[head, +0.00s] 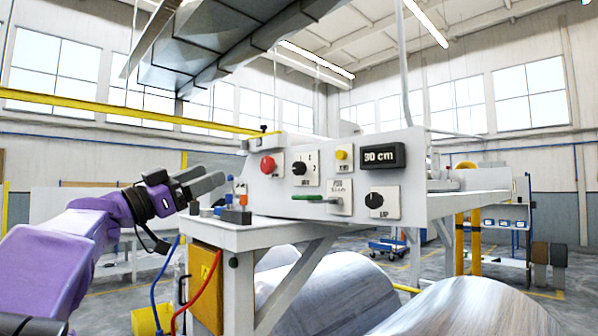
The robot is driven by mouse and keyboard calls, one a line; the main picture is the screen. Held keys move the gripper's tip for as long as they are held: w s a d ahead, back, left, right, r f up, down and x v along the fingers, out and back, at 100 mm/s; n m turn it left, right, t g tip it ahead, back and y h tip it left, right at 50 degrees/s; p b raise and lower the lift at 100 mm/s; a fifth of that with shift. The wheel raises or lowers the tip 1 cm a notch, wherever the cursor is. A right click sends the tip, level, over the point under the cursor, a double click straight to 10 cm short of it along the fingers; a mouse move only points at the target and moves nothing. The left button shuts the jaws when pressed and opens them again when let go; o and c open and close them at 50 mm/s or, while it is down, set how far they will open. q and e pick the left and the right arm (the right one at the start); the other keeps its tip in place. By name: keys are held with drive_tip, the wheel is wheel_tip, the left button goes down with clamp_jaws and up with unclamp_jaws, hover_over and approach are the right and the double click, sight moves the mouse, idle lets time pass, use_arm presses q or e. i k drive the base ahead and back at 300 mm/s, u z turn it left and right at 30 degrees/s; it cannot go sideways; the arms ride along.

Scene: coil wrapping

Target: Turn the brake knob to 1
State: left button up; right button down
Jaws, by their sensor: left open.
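A light grey control panel (237,208) stands on the white machine table. Its upper black rotary knob (299,169) sits on a white plate with small marks, next to the red button; the label below is too small to read surely. A second black knob (375,200) is on a plate at the lower right. I cannot tell for certain which is the brake knob. My left gripper (219,179) is open and empty, left of the panel, with its grey fingers pointing right. It is apart from both knobs. My right gripper is not in view.
The panel also bears a red button (268,165), a yellow button (341,155), a green lever (313,198) and a display reading 30 cm (382,155). Small blue and dark items (236,216) lie on the table's left end. Large metallic coils (335,290) lie below.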

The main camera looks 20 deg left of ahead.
sight(298, 168)
drive_tip(key=i, duration=0.85)
